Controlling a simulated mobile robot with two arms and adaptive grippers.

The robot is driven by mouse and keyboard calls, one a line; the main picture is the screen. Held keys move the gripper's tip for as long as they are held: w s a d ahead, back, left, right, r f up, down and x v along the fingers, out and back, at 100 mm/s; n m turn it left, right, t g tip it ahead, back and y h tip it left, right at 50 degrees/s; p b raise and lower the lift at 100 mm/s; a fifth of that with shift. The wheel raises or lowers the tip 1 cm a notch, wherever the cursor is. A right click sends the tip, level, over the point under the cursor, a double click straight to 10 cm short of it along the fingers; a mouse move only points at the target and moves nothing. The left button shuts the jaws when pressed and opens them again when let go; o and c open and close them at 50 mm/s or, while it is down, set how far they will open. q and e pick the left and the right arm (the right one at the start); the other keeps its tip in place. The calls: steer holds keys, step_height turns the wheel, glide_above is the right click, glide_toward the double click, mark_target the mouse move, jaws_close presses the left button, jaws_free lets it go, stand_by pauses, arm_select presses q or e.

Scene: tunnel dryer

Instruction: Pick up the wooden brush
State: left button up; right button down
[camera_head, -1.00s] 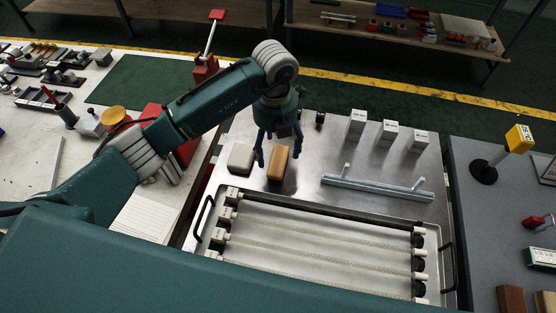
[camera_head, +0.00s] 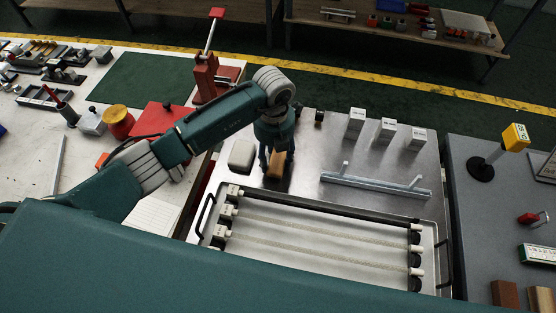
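The wooden brush (camera_head: 278,170) is a small tan-brown block on the metal table, right of a pale block. My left gripper (camera_head: 277,168) points down over the brush, with its fingers around the brush's upper part. The fingers hide part of the brush, and I cannot tell whether they press on it. My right gripper is not in view.
A pale block (camera_head: 242,155) lies close to the left of the brush. A grey rail (camera_head: 375,187) with two posts lies to the right, with white boxes (camera_head: 385,131) behind. A tray (camera_head: 320,236) with white rods stands in front. A red device (camera_head: 206,76) stands back left.

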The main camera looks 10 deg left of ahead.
mark_target(274, 157)
arm_select(q)
steer(key=shift+w+r, duration=0.1)
steer(key=shift+r, duration=0.45)
step_height(274, 157, up, 19)
steer(key=b, duration=0.2)
steer(key=shift+o, duration=1.3)
steer(key=shift+c, duration=0.4)
